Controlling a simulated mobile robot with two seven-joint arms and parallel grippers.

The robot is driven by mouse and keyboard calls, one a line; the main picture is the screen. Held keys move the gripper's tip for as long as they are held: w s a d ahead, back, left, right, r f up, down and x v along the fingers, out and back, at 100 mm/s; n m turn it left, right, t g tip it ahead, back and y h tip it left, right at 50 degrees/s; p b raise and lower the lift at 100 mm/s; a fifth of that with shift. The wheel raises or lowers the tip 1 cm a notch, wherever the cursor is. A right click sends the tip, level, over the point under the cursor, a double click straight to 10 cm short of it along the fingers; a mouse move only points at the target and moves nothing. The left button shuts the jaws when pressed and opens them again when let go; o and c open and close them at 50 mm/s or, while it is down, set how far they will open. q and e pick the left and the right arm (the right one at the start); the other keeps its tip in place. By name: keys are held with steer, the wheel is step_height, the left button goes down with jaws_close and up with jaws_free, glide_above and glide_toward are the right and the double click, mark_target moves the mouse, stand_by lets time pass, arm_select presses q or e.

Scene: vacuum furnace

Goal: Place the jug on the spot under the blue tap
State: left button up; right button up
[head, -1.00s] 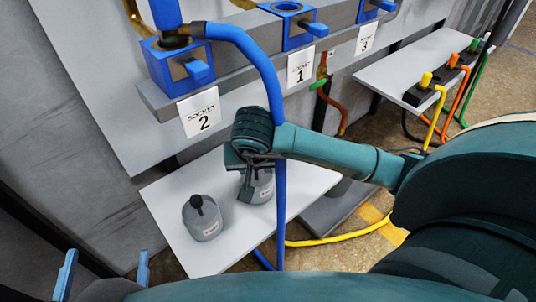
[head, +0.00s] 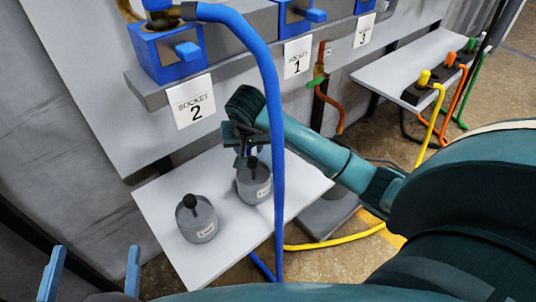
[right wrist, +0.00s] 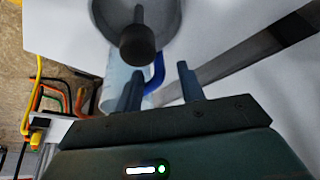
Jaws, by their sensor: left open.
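Two grey jugs with dark knobs stand upright on a white table. The nearer jug (head: 199,224) is at the left, and the farther jug (head: 254,185) is just beyond it to the right. My right gripper (head: 246,160) is directly over the farther jug, at its knob. In the right wrist view my right gripper's fingers (right wrist: 160,82) are apart, with a dark knob and round grey jug (right wrist: 165,12) just beyond their tips. My left gripper (head: 93,268) is open and empty at the bottom left, away from the jugs. I cannot pick out a blue tap or its spot.
A blue hose (head: 274,130) hangs in front of the white table (head: 172,255), close to my right gripper. Blue socket blocks (head: 168,50) line the panel behind. A yellow hose (head: 335,243) lies on the floor. A side table (head: 400,65) holds coloured plugs.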

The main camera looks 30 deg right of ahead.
jaws_close()
stand_by(0.4)
steer(key=shift+d+r, duration=0.1)
steer(key=shift+r, duration=0.1)
